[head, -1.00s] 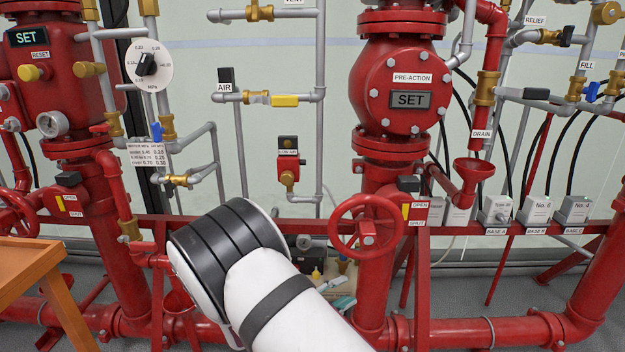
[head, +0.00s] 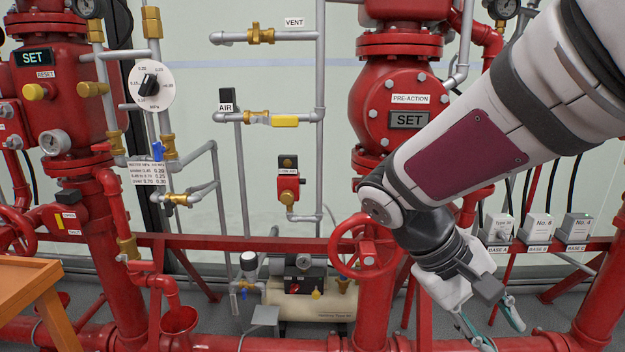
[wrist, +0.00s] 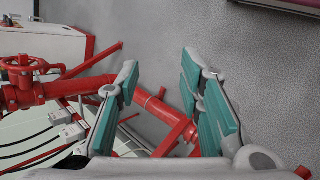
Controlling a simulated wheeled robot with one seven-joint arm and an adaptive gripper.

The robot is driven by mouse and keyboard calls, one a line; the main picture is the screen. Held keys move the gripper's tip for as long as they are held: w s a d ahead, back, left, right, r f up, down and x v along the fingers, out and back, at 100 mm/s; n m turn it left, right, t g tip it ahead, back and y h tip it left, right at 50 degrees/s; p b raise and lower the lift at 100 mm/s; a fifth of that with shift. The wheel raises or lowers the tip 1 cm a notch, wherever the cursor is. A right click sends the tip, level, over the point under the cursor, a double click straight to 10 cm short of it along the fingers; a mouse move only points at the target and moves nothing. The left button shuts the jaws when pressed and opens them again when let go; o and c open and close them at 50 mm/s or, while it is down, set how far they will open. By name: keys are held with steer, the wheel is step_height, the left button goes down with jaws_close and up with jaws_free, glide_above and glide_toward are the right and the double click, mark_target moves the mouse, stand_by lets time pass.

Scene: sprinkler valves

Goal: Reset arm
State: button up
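My gripper (head: 490,322) is at the lower right of the head view, pointing down, in front of the right end of the red pipework. In the wrist view my gripper (wrist: 160,105) shows two teal-padded fingers spread apart with nothing between them. A red pipe and the grey floor show beyond the gap. My arm reaches down from the upper right and hides part of the red piping beside the pre-action valve (head: 408,100). That valve's sign reads SET.
A red handwheel (head: 367,250) stands just left of my gripper. Boxes labelled Base A (head: 497,230), B and C sit on the rail behind it. A compressor (head: 310,298) rests low in the middle. An orange table (head: 22,285) is at the lower left.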

steer(key=s+a+r+m+t+y, duration=0.1)
steer(key=s+a+y, duration=0.25)
steer(key=s, duration=0.55)
steer(key=s+a+r+m+t+y, duration=0.15)
steer(key=s+y, duration=0.25)
steer(key=s, duration=0.6)
step_height(320, 180, up, 32)
steer(key=t+p, duration=0.4)
steer(key=p, duration=2.6)
steer(key=shift+w+f+p, duration=0.2)
steer(key=shift+f+p, duration=0.05)
steer(key=shift+p, duration=0.15)
